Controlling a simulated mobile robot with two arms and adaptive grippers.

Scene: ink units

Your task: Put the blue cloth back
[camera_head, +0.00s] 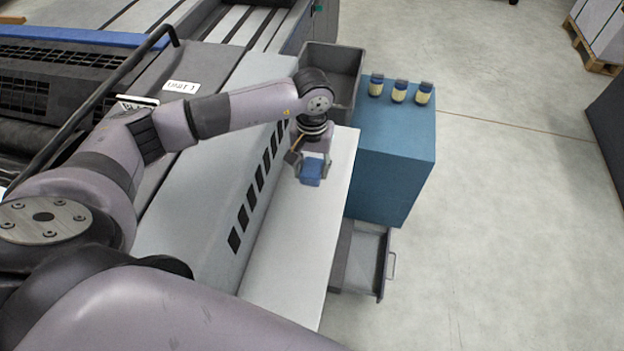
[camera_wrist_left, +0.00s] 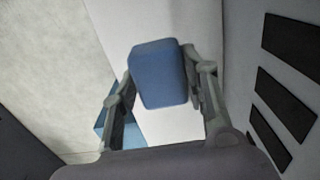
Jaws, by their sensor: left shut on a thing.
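The blue cloth (camera_head: 311,173) is a small folded block, held between the fingers of my left gripper (camera_head: 313,180). In the left wrist view the cloth (camera_wrist_left: 160,74) sits between both fingers of the left gripper (camera_wrist_left: 162,88), which are shut on it. The gripper hangs over the long white ledge (camera_head: 300,240) of the machine, and the cloth appears above its surface. I cannot tell the exact height. My right gripper is not in view.
A blue cabinet (camera_head: 395,150) stands right of the ledge, with three small jars (camera_head: 399,91) on top. A grey open bin (camera_head: 345,60) is behind. An open drawer (camera_head: 368,262) sticks out low beside the ledge.

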